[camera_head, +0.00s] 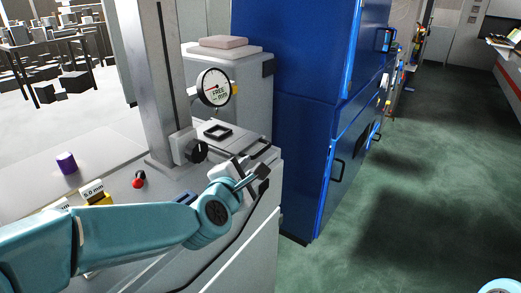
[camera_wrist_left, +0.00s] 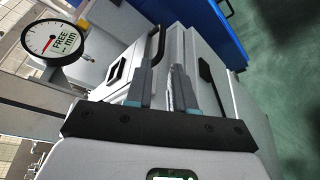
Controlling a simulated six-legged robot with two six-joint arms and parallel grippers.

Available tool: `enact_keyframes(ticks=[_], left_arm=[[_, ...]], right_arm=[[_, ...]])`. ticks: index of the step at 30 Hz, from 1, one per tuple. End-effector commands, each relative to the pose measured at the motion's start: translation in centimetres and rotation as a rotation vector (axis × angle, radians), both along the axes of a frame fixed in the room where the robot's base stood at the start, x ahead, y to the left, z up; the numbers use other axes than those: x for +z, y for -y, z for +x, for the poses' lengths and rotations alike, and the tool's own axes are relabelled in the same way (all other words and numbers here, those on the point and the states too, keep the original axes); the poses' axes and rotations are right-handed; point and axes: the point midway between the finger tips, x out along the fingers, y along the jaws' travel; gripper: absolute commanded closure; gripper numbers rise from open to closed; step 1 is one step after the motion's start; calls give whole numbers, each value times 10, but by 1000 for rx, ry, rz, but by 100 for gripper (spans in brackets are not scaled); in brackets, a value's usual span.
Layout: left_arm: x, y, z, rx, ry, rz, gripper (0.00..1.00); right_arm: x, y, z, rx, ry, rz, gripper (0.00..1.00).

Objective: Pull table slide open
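The grey machine table (camera_head: 268,210) stands in the middle of the head view, with its slide part at the right end. A black loop handle (camera_head: 258,147) sits at that end, and a black square frame (camera_head: 218,132) lies behind it. The loop handle also shows in the wrist view (camera_wrist_left: 153,45). My left gripper (camera_head: 258,173) is just in front of the handle end. In the wrist view its two fingers (camera_wrist_left: 163,70) are apart with nothing seen between them. Whether they touch the table cannot be told. My right gripper is out of view.
A dial gauge (camera_head: 214,88) and a black knob (camera_head: 197,151) are on the upright column left of the handle. A purple cylinder (camera_head: 66,163) and a red knob (camera_head: 139,180) are at left. A blue cabinet (camera_head: 300,130) stands behind. Green floor is free at right.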

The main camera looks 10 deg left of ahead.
Motion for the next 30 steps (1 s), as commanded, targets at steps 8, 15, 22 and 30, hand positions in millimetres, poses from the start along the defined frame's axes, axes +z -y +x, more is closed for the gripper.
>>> enact_keyframes(ticks=[8, 15, 22, 30], left_arm=[[-14, 3, 66, -2, -4, 2, 77], [-22, 5, 108, -3, -2, 3, 77], [-26, 5, 122, -3, -2, 2, 77], [-27, 6, 123, -4, -1, 2, 96]], right_arm=[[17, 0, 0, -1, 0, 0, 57], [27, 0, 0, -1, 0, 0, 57], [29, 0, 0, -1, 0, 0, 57], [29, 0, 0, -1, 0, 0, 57]])
